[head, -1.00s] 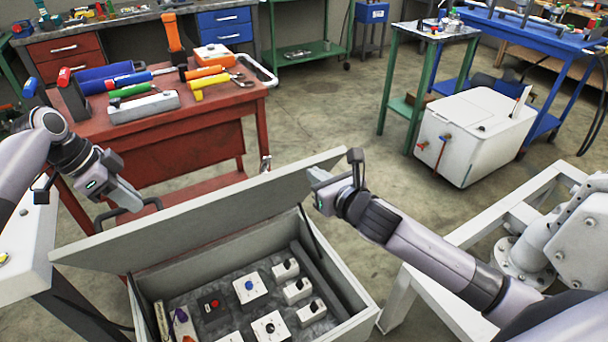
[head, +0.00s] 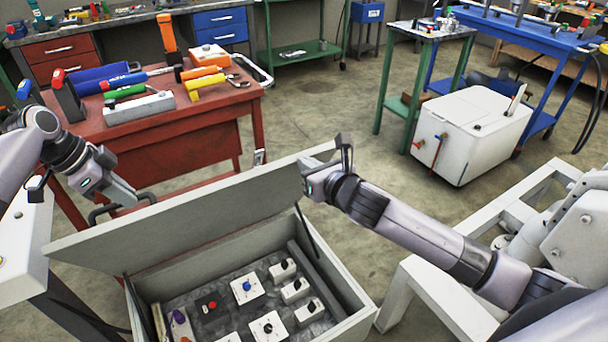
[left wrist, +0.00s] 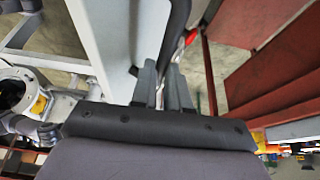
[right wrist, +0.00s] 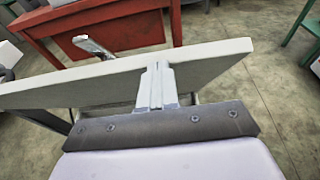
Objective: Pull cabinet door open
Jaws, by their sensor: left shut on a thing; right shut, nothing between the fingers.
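The grey cabinet (head: 345,328) stands at the bottom centre in the head view. Its flat grey door (head: 215,215) is raised and tilted, and the inside shows. My left gripper (head: 128,200) is shut on the dark door handle (head: 104,212) at the door's far left side; the handle also shows between the fingers in the left wrist view (left wrist: 178,35). My right gripper (head: 306,172) is shut and empty at the door's right end. In the right wrist view its closed fingers (right wrist: 156,85) overlap the door panel (right wrist: 215,62); I cannot tell whether they touch it.
Inside the cabinet are several switch boxes, one with a blue knob (head: 246,287). A red workbench (head: 180,130) with tools stands close behind the door. A white frame (head: 425,290) is at the right. Floor is free between the bench and the white chest (head: 470,135).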

